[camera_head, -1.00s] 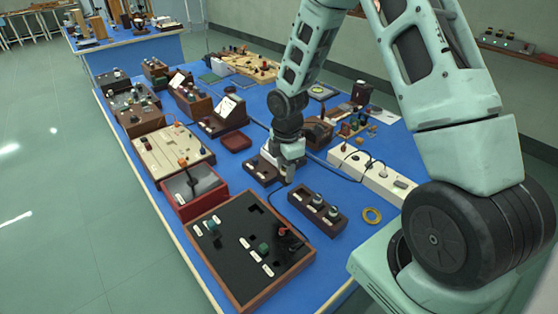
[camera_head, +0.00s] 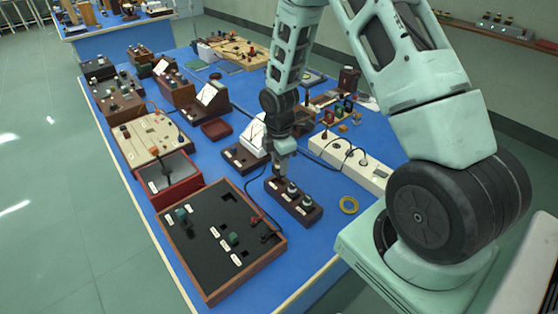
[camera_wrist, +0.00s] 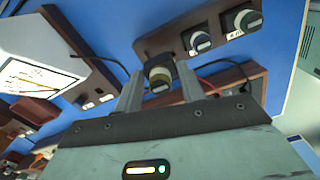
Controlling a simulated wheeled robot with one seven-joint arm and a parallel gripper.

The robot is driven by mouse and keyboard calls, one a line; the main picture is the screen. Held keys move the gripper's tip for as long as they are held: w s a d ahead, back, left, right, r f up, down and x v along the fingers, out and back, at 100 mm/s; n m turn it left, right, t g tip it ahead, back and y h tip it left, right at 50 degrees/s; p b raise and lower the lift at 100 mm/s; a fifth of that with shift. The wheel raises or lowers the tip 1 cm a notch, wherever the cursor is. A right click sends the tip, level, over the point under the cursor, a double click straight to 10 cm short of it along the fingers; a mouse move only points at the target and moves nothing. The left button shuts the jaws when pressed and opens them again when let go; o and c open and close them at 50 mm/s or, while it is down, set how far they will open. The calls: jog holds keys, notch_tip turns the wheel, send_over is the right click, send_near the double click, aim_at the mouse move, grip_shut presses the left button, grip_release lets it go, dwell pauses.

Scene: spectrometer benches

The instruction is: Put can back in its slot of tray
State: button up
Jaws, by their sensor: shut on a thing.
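A small can (camera_wrist: 158,77) with a dark top and a yellowish lower part sits between the two fingers of my gripper (camera_wrist: 160,92) in the wrist view. My gripper (camera_head: 281,168) is shut on it. In the head view it is over the far left end of a dark brown tray (camera_head: 311,219), which also shows in the wrist view (camera_wrist: 172,38). Two similar cans stand in the tray, the middle one (camera_wrist: 197,40) and the outer one (camera_wrist: 243,18). The slot below the held can is hidden, and I cannot tell whether the can touches the tray.
A large wood-framed black panel (camera_head: 196,262) lies left of the tray. A dark box (camera_head: 235,158) and black cables lie behind the tray. Blue tabletop is bare in front of the tray.

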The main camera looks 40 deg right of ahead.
jog(key=shift+f+b, duration=1.65)
jog(key=shift+f, duration=0.85)
jog(key=o, duration=1.1)
jog(key=shift+o, duration=0.2)
jog(key=shift+r, duration=0.1)
notch_tip(320, 180, up, 17)
jog(key=b, duration=0.1)
jog(key=shift+r, duration=0.15)
jog(key=shift+a, duration=0.1)
